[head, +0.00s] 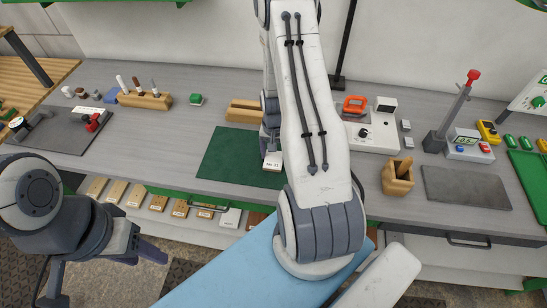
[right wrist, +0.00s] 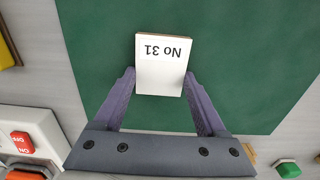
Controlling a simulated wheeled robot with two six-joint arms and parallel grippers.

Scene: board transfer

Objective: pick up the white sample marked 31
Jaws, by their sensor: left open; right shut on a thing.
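The white sample marked No 31 (right wrist: 162,75) is between the purple fingers of my right gripper (right wrist: 160,84), which is shut on it. The label reads upside down in the right wrist view. In the head view the sample (head: 273,160) shows over the right part of the dark green mat (head: 232,158). My right arm hides much of that gripper there. I cannot tell if the sample is clear of the mat. My left gripper (head: 148,254) is open and empty at the lower left, in front of the bench and away from the sample.
A white device (head: 372,134) and a wooden holder (head: 398,178) stand right of my arm. Several wooden pieces (head: 137,195) lie along a lower front shelf.

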